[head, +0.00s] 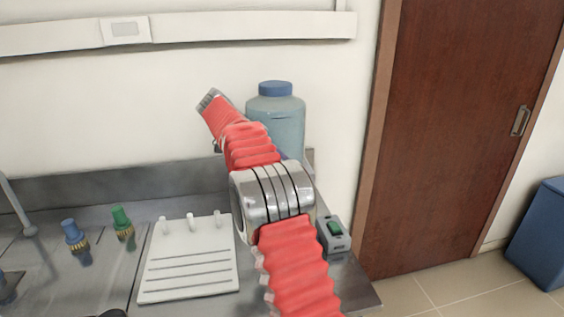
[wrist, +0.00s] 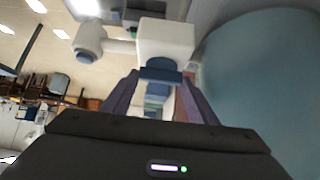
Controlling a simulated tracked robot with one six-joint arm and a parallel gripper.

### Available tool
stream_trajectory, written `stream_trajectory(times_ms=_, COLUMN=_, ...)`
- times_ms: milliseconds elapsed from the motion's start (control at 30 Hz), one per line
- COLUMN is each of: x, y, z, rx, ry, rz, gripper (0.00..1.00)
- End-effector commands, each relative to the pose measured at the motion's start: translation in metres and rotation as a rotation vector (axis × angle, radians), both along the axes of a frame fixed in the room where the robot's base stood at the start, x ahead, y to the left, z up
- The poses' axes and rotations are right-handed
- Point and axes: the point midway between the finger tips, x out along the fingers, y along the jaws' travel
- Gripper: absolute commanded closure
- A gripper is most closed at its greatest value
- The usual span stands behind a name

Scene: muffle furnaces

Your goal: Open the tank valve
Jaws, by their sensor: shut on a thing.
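The tank (head: 283,126) is a pale blue jug with a blue cap, standing at the back right corner of the counter. In the wrist view the tank (wrist: 268,75) is a large curved blue-grey wall at the right. Its valve (wrist: 166,38) shows there as a white body with a white spout to the left and a blue part (wrist: 161,70) facing me. My gripper (wrist: 161,82) is shut on this blue part, with one dark finger on each side. In the head view my arm hides the valve and the gripper.
A white rack (head: 190,265) with pegs lies on the counter left of my arm. Green (head: 122,222) and blue (head: 73,235) taps stand further left. A grey device with a green switch (head: 335,229) sits right of my arm. A brown door (head: 470,120) is at the right.

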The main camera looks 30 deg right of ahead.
Motion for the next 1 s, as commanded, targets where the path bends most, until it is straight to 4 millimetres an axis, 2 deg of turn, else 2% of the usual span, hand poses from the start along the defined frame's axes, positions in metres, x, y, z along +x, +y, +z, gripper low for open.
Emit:
stream_trajectory(times_ms=100, x=0.001, y=0.001, z=-0.001, rx=0.002, ry=-0.001, rz=0.002, gripper=0.69)
stream_trajectory(times_ms=133, x=0.001, y=0.001, z=-0.001, rx=0.002, ry=-0.001, rz=0.002, gripper=0.45)
stream_trajectory(times_ms=367, x=0.0, y=0.001, z=-0.001, rx=0.001, ry=0.0, rz=0.001, gripper=0.29)
stream_trajectory(times_ms=733, x=0.001, y=0.002, z=0.002, rx=-0.001, ry=-0.002, rz=0.001, gripper=0.28)
stream_trajectory(times_ms=1000, x=0.004, y=0.022, z=0.024, rx=-0.001, ry=-0.003, rz=0.0, gripper=0.28)
